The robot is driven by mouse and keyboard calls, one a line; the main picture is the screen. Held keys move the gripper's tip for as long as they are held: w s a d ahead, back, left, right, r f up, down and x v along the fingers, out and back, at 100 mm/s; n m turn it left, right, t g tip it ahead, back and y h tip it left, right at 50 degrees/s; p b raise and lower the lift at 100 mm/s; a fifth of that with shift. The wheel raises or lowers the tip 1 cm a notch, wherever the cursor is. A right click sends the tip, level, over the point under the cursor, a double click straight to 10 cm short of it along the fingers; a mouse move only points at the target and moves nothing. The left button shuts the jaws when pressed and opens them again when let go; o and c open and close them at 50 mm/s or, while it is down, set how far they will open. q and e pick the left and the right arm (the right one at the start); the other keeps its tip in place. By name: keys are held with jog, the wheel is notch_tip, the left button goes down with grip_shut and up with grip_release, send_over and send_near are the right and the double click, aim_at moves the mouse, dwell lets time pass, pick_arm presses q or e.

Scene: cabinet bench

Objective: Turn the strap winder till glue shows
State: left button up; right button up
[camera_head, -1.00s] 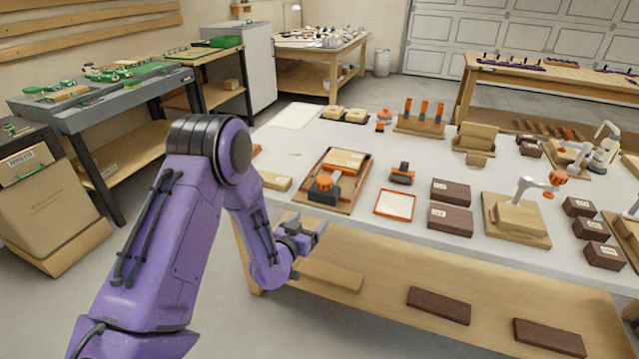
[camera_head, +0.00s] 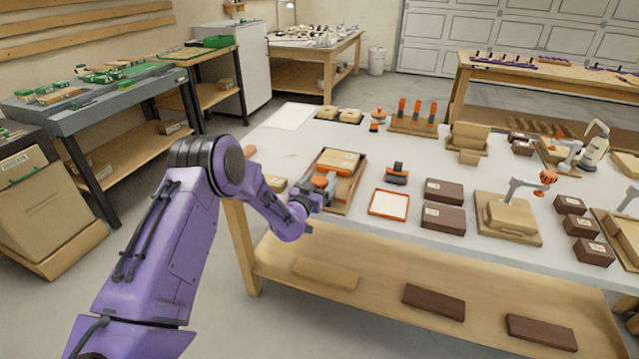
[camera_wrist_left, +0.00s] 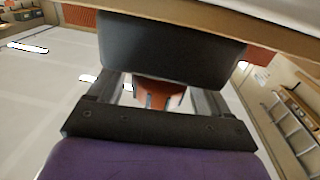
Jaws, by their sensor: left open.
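The strap winder appears to be the orange and black piece (camera_head: 325,180) at the front of a wooden board that holds a tan block (camera_head: 338,162) in a dark red-brown frame. My left gripper (camera_head: 318,192) is at its front and partly covers it. In the left wrist view my left gripper (camera_wrist_left: 158,97) is open. A dark block (camera_wrist_left: 170,48) fills the upper middle, and an orange knob-like part (camera_wrist_left: 158,86) shows beneath it, between the fingers. I cannot tell if the fingers touch it. No glue is discernible at the frame. My right gripper is out of view.
To the right on the white bench (camera_head: 290,150) are an orange-rimmed white pad (camera_head: 388,204), an orange and black tool (camera_head: 397,173) and dark brown boxes (camera_head: 443,218). A small tan block lies left of the board (camera_head: 275,183). A wooden shelf (camera_head: 385,268) runs below.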

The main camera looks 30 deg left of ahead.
pick_arm(q)
jog(key=c, duration=1)
jog(key=shift+o, duration=0.2)
jog(key=shift+f+m+h+b, duration=0.15)
jog(key=shift+m+h+b, duration=1.15)
jog(key=shift+h, duration=0.9)
jog(key=m+h+b, duration=0.1)
jog(key=m+h, duration=0.1)
jog(key=shift+h, duration=0.4)
jog(key=shift+r+m+g+h, duration=0.2)
jog(key=shift+m+g+h, duration=0.25)
jog(key=shift+h, duration=0.35)
jog(key=o, duration=1)
jog(key=shift+c, duration=0.2)
jog(key=b+v, duration=0.1)
jog(key=v, duration=0.9)
jog(key=shift+s, duration=0.25)
